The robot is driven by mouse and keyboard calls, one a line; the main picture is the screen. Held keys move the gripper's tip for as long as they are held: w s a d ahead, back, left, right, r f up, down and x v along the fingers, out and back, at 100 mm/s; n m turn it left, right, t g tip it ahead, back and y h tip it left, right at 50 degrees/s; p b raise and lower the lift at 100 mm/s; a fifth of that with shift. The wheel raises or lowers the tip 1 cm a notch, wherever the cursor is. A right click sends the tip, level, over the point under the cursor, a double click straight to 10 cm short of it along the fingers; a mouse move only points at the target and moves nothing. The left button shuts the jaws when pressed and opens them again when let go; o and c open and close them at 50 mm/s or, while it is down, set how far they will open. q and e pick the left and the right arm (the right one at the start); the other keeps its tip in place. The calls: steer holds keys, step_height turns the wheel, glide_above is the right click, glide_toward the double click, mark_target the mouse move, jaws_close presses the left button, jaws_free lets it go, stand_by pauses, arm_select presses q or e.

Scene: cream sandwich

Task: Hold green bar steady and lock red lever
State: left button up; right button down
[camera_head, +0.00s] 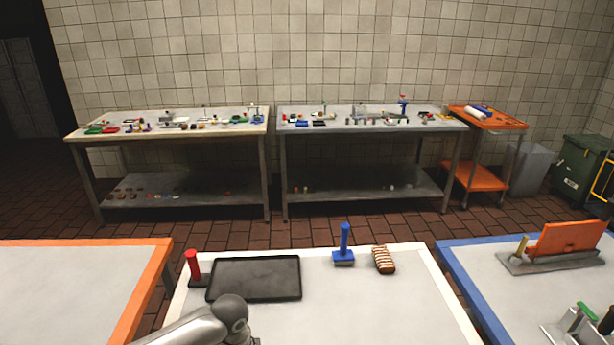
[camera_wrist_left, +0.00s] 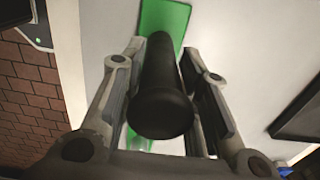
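In the left wrist view, a black rounded handle (camera_wrist_left: 162,100) stands between the fingers of my left gripper (camera_wrist_left: 165,60). A flat green piece (camera_wrist_left: 165,17) lies behind it on a pale surface; I cannot tell if this is the green bar or if the handle is fixed to it. The fingers flank the handle, but whether they press on it is unclear. In the head view, a green bar (camera_head: 586,311) sits on a metal fixture at bottom right. A red upright handle (camera_head: 193,265) on a dark base stands left of the tray. My right gripper is not seen.
A black tray (camera_head: 254,279), a blue-handled tool (camera_head: 344,247) and a striped loaf (camera_head: 384,260) are on the middle table. An orange plate (camera_head: 567,238) stands on the blue-edged table. The orange-edged table (camera_head: 75,290) at left is bare where visible. Cluttered tables stand behind.

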arm_select(q)
steer(key=o, duration=0.4)
steer(key=shift+o, duration=0.2)
steer(key=shift+r, duration=0.1)
step_height(320, 180, up, 9)
steer(key=p, duration=0.9)
steer(key=o, duration=0.6)
steer(key=shift+c, duration=0.2)
